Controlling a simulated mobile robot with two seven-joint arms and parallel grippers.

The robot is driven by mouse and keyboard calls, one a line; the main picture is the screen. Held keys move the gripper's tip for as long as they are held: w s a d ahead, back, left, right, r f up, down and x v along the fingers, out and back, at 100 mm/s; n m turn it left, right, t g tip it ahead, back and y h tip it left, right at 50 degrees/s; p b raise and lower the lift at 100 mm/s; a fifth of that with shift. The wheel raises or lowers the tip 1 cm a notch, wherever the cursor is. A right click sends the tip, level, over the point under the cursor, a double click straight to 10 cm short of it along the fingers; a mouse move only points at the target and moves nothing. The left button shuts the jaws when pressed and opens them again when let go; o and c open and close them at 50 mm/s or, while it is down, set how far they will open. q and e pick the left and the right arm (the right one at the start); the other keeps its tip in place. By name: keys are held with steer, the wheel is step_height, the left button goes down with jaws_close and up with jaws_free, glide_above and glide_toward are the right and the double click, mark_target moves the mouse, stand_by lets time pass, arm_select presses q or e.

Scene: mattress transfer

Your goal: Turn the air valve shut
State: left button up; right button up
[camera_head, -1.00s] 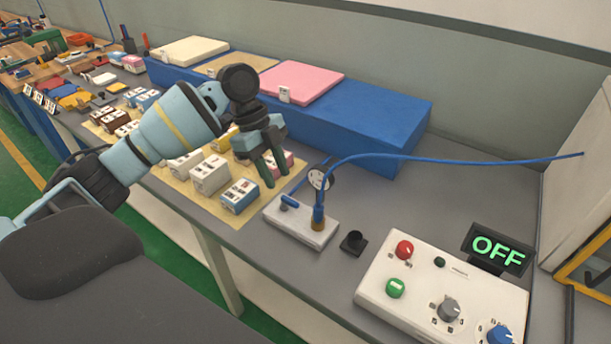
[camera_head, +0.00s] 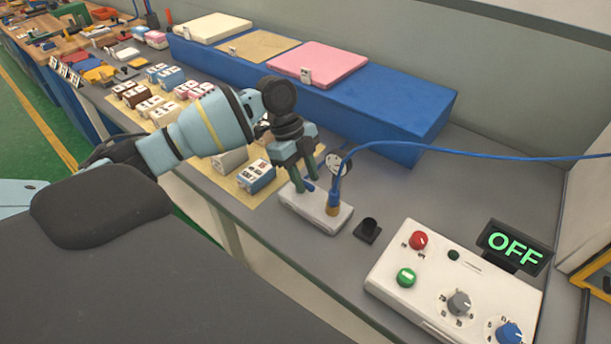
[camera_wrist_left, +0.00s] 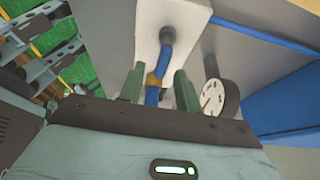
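The air valve is a white block (camera_head: 328,216) on the bench, with a short blue handle (camera_head: 308,186) on its left part. A brass fitting (camera_head: 333,208) with a blue hose stands at its right part, and a round gauge (camera_head: 338,161) is behind it. My left gripper (camera_head: 303,186) is open, pointing down over the block with its fingertips close beside the handle. In the left wrist view the two green fingers (camera_wrist_left: 159,88) are apart, and blue and brass parts show between and beyond them. Contact with the handle cannot be told. My right gripper is not in view.
A white control box (camera_head: 440,285) with knobs and a display (camera_head: 514,247) reading OFF stands to the right. A small black piece (camera_head: 367,230) lies between it and the valve. Boxes on a yellow mat are to the left. A long blue block (camera_head: 395,123) is behind.

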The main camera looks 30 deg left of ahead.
arm_select(q)
steer(key=shift+d+f, duration=0.1)
steer(key=shift+f, duration=0.15)
jaws_close()
